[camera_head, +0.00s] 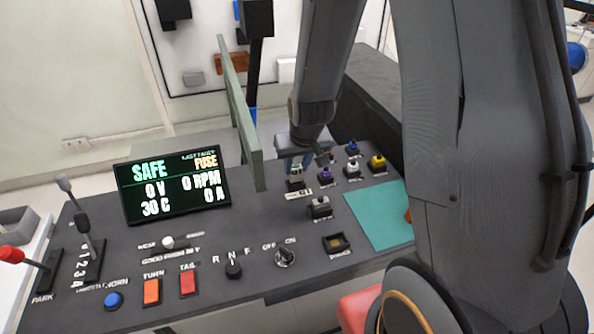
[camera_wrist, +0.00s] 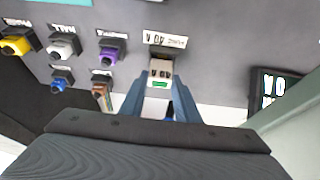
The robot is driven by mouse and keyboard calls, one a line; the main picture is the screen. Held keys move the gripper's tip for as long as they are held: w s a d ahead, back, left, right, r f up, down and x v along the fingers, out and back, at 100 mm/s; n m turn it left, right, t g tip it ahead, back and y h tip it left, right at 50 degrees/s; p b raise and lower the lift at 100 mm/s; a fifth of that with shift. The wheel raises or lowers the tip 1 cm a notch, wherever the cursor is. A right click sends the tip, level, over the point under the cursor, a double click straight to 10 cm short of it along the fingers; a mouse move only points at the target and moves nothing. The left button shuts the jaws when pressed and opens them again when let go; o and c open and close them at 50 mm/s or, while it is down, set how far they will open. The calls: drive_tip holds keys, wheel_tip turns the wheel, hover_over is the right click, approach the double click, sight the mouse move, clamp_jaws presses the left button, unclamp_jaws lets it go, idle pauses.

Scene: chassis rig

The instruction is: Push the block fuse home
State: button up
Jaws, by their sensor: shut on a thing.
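The block fuse is a small pale block with a green band; in the wrist view (camera_wrist: 160,83) it sits between my fingertips, and it shows small in the head view (camera_head: 296,170). My gripper (camera_wrist: 158,92) is shut on it, one blue-grey finger on each side. In the head view my gripper (camera_head: 299,165) is over the far part of the console. The fuse's front end meets a dark holder (camera_head: 296,185) behind a white label plate (camera_wrist: 165,40). How deep the fuse sits in the holder I cannot tell.
Purple (camera_head: 325,177), white, blue and yellow (camera_head: 377,162) connectors stand right of the holder. A green upright panel (camera_head: 240,115) and a display (camera_head: 172,186) reading SAFE, FUSE and 0 V stand left. A teal mat (camera_head: 378,215) lies nearer right.

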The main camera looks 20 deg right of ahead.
drive_tip(key=shift+f, duration=1.2)
drive_tip(key=o, duration=1)
drive_tip(key=shift+o, duration=0.2)
drive_tip(key=b+v, duration=0.2)
drive_tip(key=v, duration=1)
drive_tip(key=s+f+g, duration=0.1)
drive_tip(key=s+g, duration=0.2)
drive_tip(key=s, duration=0.8)
drive_tip(key=shift+s, duration=0.4)
drive_tip(key=shift+f, duration=0.1)
